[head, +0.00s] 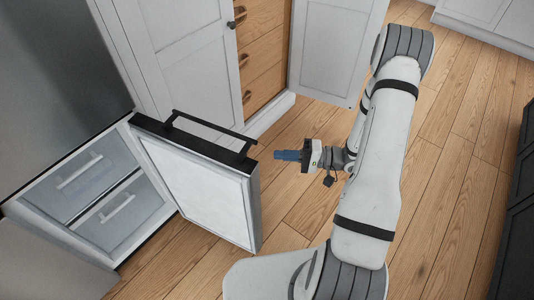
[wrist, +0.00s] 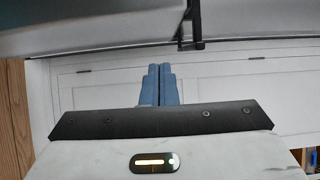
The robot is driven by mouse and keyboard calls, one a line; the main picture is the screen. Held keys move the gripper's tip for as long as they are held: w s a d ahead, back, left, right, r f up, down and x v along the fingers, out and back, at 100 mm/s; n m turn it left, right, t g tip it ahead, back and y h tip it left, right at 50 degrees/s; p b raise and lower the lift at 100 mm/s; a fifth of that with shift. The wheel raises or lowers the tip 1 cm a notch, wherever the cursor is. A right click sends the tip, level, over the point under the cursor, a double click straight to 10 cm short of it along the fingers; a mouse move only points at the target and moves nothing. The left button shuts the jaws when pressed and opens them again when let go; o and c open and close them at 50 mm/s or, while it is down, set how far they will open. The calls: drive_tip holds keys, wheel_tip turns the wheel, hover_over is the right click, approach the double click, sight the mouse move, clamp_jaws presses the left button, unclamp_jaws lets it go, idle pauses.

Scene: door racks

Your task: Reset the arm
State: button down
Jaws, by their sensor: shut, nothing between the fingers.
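My gripper (head: 279,155) is in the middle of the head view, to the right of an open appliance door (head: 200,190), with its blue fingers pointing left toward the door's top edge. In the wrist view my gripper (wrist: 159,70) has its two blue fingers together with nothing between them. A small gap of floor shows between the fingertips and the door in the head view. My white arm runs down the right of the head view.
The open door has a black handle bar (head: 210,132). Behind it are clear drawers (head: 95,200). White cabinet doors (head: 185,50) stand open beside wooden drawers (head: 262,55). A dark cabinet (head: 515,210) stands at the right edge. Wooden floor (head: 450,140) is clear right of my arm.

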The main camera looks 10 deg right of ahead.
drive_tip(key=shift+s+v, duration=0.2)
drive_tip(key=shift+v, duration=1.15)
drive_tip(key=shift+s+v, duration=0.15)
drive_tip(key=shift+v, duration=1.2)
drive_tip(key=shift+a, duration=0.1)
